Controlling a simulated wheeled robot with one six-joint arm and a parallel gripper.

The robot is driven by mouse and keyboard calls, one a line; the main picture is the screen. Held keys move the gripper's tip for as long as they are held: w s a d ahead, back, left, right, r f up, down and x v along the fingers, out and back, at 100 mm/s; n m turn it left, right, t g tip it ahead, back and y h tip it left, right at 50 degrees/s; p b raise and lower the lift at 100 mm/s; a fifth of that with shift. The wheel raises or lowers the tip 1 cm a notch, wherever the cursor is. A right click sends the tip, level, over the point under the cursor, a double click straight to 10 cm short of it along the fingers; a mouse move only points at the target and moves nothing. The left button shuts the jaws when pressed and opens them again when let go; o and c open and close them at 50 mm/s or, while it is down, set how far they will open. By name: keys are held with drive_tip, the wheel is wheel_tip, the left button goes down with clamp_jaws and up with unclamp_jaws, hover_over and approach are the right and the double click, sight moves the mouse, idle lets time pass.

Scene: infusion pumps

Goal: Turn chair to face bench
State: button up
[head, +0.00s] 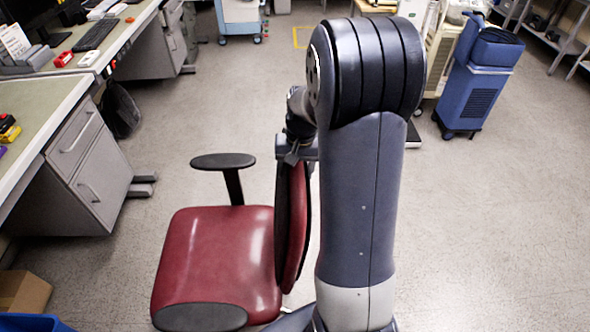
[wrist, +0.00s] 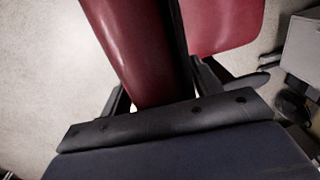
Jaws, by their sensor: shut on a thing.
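The red chair (head: 215,250) stands in front of my base, with its seat extending left from its backrest (head: 296,225). Its open front points left, towards the side with the bench (head: 35,115). Two black armrests flank the seat. My gripper (head: 299,152) is at the top of the backrest, shut on it; my arm hides part of this. In the wrist view the red backrest (wrist: 140,50) runs between the dark fingers, with the red seat (wrist: 222,22) beyond it. The chair's base is mostly hidden.
Drawers (head: 88,165) stand under the bench, with a black bag (head: 118,108) on the floor behind them. A cardboard box (head: 24,293) is at the lower left. A blue wheeled unit (head: 472,95) stands at back right. The floor on the right is clear.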

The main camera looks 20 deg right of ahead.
drive_tip(key=o, duration=1.4)
drive_tip(key=r, duration=0.7)
drive_tip(key=d+r, duration=0.1)
drive_tip(key=r, duration=0.2)
drive_tip(key=shift+s+r, duration=0.2)
drive_tip(key=shift+r, duration=0.2)
drive_tip(key=shift+f, duration=0.1)
drive_tip(key=shift+m, duration=0.4)
drive_tip(key=shift+s+a+f, duration=0.2)
drive_tip(key=shift+a+f, duration=0.1)
drive_tip(key=shift+f, duration=1.5)
drive_tip(key=shift+s+a+f, duration=0.15)
drive_tip(key=shift+a+f, duration=0.1)
drive_tip(key=shift+f, duration=1.5)
drive_tip(key=shift+s+a+f, duration=0.2)
drive_tip(key=shift+a+f, duration=0.1)
drive_tip(key=shift+f, duration=1.5)
